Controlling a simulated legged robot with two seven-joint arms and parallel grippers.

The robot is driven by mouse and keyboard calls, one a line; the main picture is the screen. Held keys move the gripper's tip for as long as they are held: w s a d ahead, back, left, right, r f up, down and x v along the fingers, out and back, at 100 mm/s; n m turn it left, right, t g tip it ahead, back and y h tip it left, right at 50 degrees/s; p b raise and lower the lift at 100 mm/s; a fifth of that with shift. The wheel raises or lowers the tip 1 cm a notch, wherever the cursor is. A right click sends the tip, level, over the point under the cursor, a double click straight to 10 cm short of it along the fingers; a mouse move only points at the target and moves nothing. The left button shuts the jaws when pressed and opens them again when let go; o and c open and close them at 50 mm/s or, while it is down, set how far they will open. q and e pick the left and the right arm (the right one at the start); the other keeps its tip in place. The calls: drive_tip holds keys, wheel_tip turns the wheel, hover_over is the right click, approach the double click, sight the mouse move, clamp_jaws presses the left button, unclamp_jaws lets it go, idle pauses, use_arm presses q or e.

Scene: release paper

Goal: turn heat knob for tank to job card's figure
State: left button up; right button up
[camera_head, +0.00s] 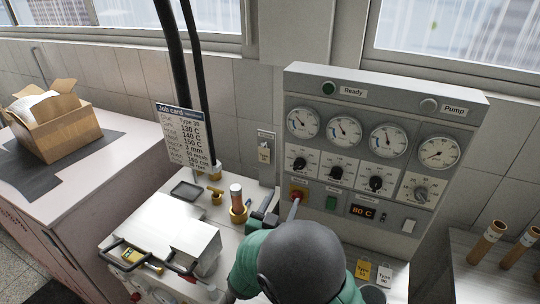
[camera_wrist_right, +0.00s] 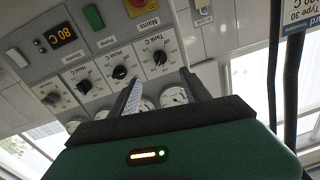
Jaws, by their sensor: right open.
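The tank heat knob (camera_head: 299,165) is a black knob on a white dial, leftmost in the row on the grey control panel (camera_head: 385,88). It also shows in the right wrist view (camera_wrist_right: 159,58), labelled Tank C. My right gripper (camera_head: 280,209) is open and empty, below and apart from the knob in the head view. In the wrist view, its fingertips (camera_wrist_right: 160,76) point at the panel near the tank knob. The job card (camera_head: 181,133) stands left of the panel; 130 C, 140 C and 150 C are legible, but row names are small. My left gripper is out of view.
The hose knob (camera_head: 337,173) and other knobs sit close to the right. A red mains switch (camera_head: 298,193) is just below the tank knob. An orange display (camera_head: 362,211) reads 80 C.

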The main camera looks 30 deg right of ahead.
drive_tip(key=p, duration=0.3)
approach(298, 168)
drive_tip(key=x, duration=0.3)
drive_tip(key=p+x, duration=0.2)
drive_tip(key=x, duration=0.6)
drive_tip(key=shift+s+d+f, duration=0.1)
drive_tip(key=shift+s, duration=0.1)
drive_tip(key=shift+a, duration=0.55)
drive_tip(key=c, duration=0.5)
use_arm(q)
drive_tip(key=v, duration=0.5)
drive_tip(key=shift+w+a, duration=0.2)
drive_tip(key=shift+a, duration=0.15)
use_arm(e)
clamp_jaws()
